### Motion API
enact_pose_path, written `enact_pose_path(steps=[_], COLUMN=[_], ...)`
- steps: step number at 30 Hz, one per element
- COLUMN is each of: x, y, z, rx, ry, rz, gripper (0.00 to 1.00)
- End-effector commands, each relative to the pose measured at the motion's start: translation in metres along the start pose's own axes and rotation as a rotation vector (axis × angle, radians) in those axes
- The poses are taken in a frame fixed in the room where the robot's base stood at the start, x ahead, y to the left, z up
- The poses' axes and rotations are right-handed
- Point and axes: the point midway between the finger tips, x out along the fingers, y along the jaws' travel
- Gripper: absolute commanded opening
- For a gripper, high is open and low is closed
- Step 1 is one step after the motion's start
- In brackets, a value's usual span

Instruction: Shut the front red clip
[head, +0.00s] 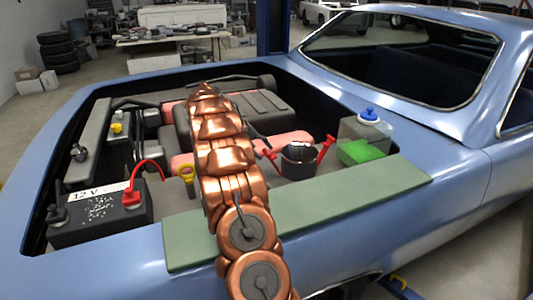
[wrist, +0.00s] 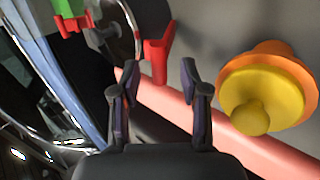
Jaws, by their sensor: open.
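A dark round canister (head: 299,162) with a shiny rim stands in the engine bay, right of my arm. One red clip (head: 270,156) sticks out on its left and another red clip (head: 325,150) on its right, both tilted outward. In the wrist view, a red clip (wrist: 158,60) stands away from the canister's curved rim, beyond and between my fingertips. A second red clip (wrist: 67,22) shows at the upper left. My gripper (wrist: 159,68) is open with nothing between its fingers. The head view hides it behind my copper arm. I cannot tell which clip is the front one.
A yellow knob on an orange base (wrist: 262,90) is close on the right. A pink-red bar (wrist: 245,145) runs under the fingers. A bottle with green liquid (head: 362,140) stands right of the canister. A battery (head: 100,215) is at left; a green mat (head: 370,190) covers the fender.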

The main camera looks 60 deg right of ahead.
Motion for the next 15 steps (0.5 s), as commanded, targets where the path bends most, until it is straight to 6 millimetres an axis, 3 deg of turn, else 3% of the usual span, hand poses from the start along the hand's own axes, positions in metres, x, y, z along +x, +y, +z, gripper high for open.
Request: enact_pose_path(steps=[6, 15], x=[0.026, 0.032], y=[0.001, 0.001], z=[0.0, 0.0], rx=[0.001, 0.001], ry=[0.001, 0.002], rz=[0.001, 0.001], gripper=[0.45, 0.45])
